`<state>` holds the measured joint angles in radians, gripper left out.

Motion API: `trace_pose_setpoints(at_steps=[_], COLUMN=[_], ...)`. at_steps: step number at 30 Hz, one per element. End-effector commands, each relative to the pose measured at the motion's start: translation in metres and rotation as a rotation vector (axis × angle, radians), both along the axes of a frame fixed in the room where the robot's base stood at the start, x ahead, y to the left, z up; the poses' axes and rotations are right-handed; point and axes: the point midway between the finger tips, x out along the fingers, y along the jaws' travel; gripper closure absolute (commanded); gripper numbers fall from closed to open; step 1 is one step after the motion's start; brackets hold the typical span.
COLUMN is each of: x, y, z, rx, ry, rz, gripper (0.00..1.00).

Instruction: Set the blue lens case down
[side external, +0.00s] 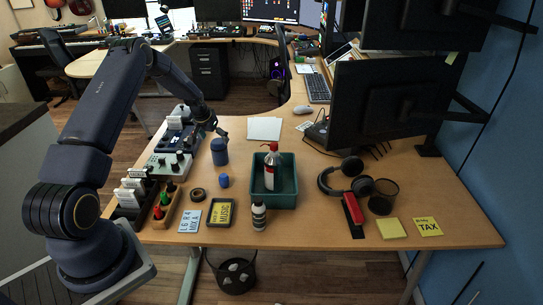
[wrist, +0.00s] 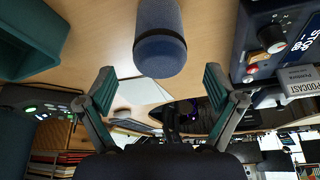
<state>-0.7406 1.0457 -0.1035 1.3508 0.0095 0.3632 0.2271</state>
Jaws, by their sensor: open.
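The blue lens case (side external: 219,152), a cylinder with a dark band near one end, stands upright on the desk, left of the green bin. It also shows at the top middle of the wrist view (wrist: 160,38), with its far part cut off by the frame edge. My gripper (side external: 216,130) is just behind and above the case in the side view. In the wrist view my gripper (wrist: 160,76) is open, its fingers wide apart, with clear gaps between them and the case. Nothing is held.
The green bin (side external: 285,200) holds a red-and-white bottle (side external: 270,167). A small blue object (side external: 224,181) and a dark tape ring (side external: 198,195) lie in front of the case. Audio devices (side external: 168,166) line the left edge. White paper (side external: 265,128) lies behind the bin.

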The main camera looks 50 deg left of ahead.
Motion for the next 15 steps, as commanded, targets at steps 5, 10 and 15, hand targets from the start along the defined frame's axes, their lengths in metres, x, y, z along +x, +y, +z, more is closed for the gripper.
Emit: trace_pose_setpoints(at_steps=[5, 10, 15], x=[-0.009, -0.010, -0.005], y=[-0.005, -0.018, -0.082], z=[0.027, 0.052, 0.136], rx=[0.000, 0.004, 0.029], ry=[-0.001, -0.002, -0.010], rz=[0.000, -0.017, -0.103], gripper=[0.08, 0.08, 0.08])
